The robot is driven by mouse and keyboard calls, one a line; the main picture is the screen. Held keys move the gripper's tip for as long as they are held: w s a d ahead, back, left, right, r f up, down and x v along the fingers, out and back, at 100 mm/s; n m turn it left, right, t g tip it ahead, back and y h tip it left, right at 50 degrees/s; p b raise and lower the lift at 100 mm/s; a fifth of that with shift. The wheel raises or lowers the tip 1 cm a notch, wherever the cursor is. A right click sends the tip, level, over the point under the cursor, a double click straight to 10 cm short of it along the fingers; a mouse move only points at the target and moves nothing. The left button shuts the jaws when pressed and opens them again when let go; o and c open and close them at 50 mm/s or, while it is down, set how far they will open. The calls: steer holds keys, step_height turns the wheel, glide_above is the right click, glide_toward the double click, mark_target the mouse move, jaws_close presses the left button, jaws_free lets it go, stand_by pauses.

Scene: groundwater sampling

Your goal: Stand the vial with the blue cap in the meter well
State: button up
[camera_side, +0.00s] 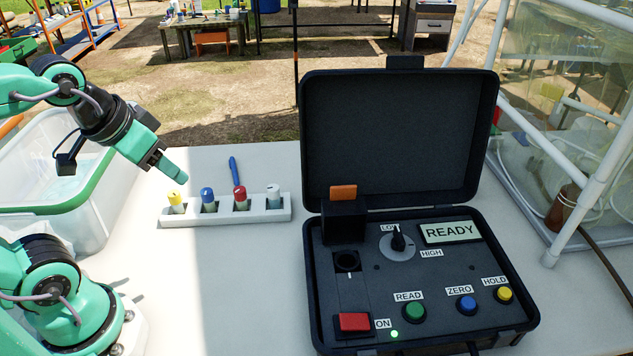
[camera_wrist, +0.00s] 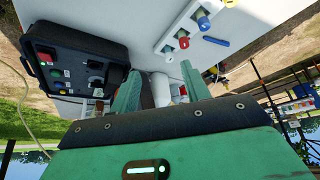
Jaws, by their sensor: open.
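The blue-capped vial (camera_side: 208,199) stands upright in a white rack (camera_side: 265,214), between a yellow-capped vial (camera_side: 177,201) and a red-capped one (camera_side: 240,197). Its blue cap also shows in the wrist view (camera_wrist: 203,21). My gripper (camera_side: 174,176) is above the rack's left end, apart from the vials. In the wrist view my gripper (camera_wrist: 160,85) is open, with no vial held between its fingers.
A grey-white-capped vial (camera_side: 273,194) fills the rack's right end. A blue pen (camera_side: 233,170) lies behind the rack. The open case lid (camera_side: 400,135) rises behind the meter. A clear bin (camera_side: 75,215) stands at left. Bare table lies between rack and meter.

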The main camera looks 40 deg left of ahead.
steer(key=shift+o, duration=0.4)
steer(key=n+g, duration=0.5)
steer(key=n, duration=0.1)
glide_above(205, 191)
steer(key=f, duration=1.2)
steer(key=shift+s+d, duration=0.1)
steer(key=shift+d, duration=0.2)
steer(key=shift+a+f+g, duration=0.25)
steer(key=shift+f+g, duration=0.05)
steer(key=shift+f, duration=0.1)
steer(key=shift+f, duration=1.3)
steer(key=shift+f, duration=0.1)
